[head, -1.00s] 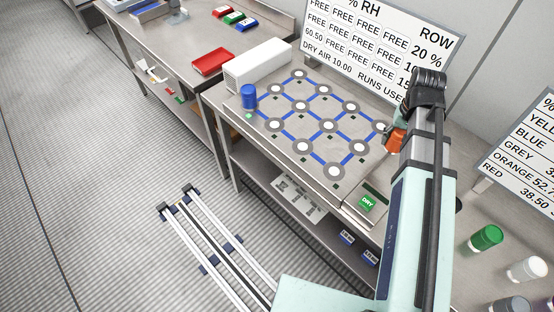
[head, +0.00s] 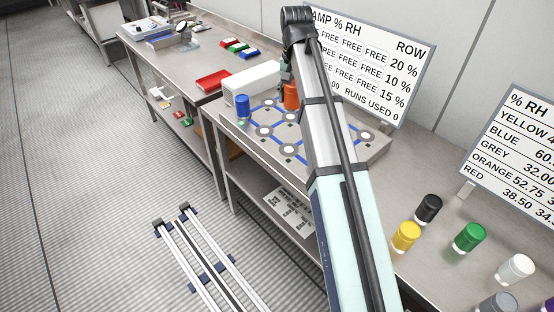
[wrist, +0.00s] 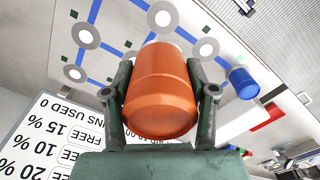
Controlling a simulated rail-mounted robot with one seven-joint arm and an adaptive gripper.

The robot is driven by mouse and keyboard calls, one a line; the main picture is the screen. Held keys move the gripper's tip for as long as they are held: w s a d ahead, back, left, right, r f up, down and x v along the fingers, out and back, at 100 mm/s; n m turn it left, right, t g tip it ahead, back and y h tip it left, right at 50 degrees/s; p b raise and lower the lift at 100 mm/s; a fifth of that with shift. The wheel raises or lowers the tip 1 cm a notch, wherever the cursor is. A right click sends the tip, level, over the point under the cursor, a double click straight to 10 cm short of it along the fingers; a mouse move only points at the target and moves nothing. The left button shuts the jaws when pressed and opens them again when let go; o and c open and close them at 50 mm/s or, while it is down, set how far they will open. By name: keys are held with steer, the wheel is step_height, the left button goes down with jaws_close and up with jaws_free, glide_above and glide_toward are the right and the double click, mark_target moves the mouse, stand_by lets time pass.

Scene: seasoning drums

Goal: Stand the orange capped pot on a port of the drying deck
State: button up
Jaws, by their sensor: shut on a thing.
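The orange pot (wrist: 160,92) is between the two fingers of my gripper (wrist: 160,100) in the wrist view, and my gripper is shut on it. In the head view the orange pot (head: 291,96) shows at the back of the drying deck (head: 375,150), beside my arm, which hides part of it and much of the deck. The deck has round grey ports with white centres, joined by blue lines. Ports show beyond the pot in the wrist view, one (wrist: 161,15) close to its far end. I cannot tell whether the pot touches the deck.
A blue pot (head: 242,107) stands at the deck's left corner, near a white box (head: 252,82). A sign (head: 400,75) rises behind the deck. Yellow (head: 406,236), black (head: 428,208), green (head: 469,237) and white (head: 515,268) pots stand on the right-hand bench.

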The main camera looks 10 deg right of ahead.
steer(key=shift+w+a+r, duration=0.2)
steer(key=shift+r, duration=0.45)
step_height(320, 180, down, 20)
steer(key=p, duration=0.4)
steer(key=shift+r, duration=0.25)
steer(key=shift+f, duration=0.15)
steer(key=o, duration=1.3)
step_height(320, 180, up, 12)
steer(key=b, duration=0.2)
